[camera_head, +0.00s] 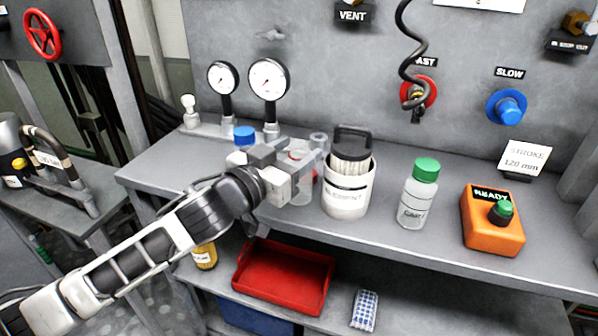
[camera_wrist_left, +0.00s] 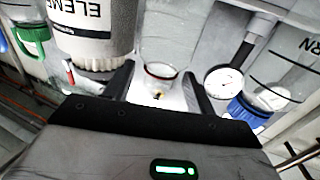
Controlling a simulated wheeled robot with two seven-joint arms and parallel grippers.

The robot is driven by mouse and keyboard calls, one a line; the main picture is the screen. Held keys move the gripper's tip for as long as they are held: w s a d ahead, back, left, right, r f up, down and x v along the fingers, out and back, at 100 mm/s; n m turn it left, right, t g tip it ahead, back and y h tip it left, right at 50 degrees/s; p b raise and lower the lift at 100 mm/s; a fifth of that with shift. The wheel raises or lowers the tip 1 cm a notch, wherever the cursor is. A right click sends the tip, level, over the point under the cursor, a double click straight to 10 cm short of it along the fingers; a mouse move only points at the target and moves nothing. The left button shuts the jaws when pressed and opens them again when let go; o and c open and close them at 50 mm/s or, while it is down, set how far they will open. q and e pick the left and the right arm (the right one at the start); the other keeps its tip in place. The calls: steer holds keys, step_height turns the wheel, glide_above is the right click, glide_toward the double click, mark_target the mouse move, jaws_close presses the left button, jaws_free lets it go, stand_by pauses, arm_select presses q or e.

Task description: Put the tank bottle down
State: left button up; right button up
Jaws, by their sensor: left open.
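A white bottle with a green cap (camera_head: 426,168) stands upright on the bench; its small label is hard to read. Another bottle with a blue cap (camera_head: 244,136) stands behind my left gripper, mostly hidden; the wrist view shows its cap (camera_wrist_left: 250,108) and a label ending in "RN". I cannot tell which is the tank bottle. My left gripper (camera_head: 297,160) is open over the bench. In the wrist view its fingers (camera_wrist_left: 158,90) are apart, either side of a clear vessel with a red ring (camera_wrist_left: 160,55). I cannot tell whether they touch it. My right gripper is not in view.
A white "ELEMENT" canister (camera_head: 347,197) stands close right of my left gripper. Two gauges (camera_head: 268,80) stand behind it. An orange READY box (camera_head: 493,222) sits at the right. A red tray (camera_head: 283,277) is on the shelf below. Bench (camera_head: 400,245) is bare along its front.

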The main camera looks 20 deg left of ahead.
arm_select(q)
steer(key=shift+x, duration=0.75)
jaws_close()
steer(key=shift+r, duration=0.1)
